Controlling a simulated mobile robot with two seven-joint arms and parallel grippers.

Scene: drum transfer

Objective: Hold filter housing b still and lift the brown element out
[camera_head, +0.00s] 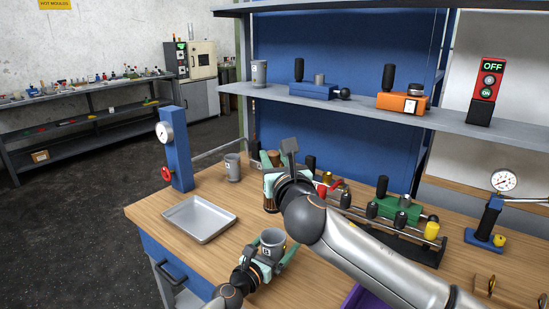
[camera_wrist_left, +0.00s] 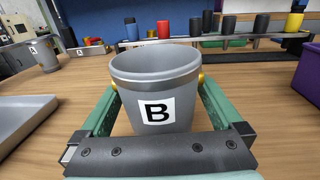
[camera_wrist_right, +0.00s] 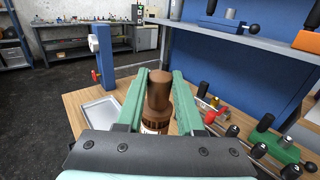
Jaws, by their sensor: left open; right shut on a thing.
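Filter housing b (camera_head: 266,250) is a grey cup marked B on the front of the bench. It stands upright in the left wrist view (camera_wrist_left: 157,85), and no brown element shows above its rim. My left gripper (camera_head: 270,252) is open, with one green finger on each side of the housing. The brown element (camera_wrist_right: 158,95) is a cylinder held upright between the fingers of my right gripper (camera_wrist_right: 158,85), which is shut on it. In the head view its lower part (camera_head: 270,204) shows beneath the gripper, apart from the housing; I cannot tell whether it touches the bench.
Another grey housing marked A (camera_head: 232,168) stands farther back. An empty metal tray (camera_head: 199,219) lies at left, near a blue gauge post (camera_head: 175,150). A rack of coloured parts (camera_head: 400,212) is at right. A shelf (camera_head: 350,110) spans above the back.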

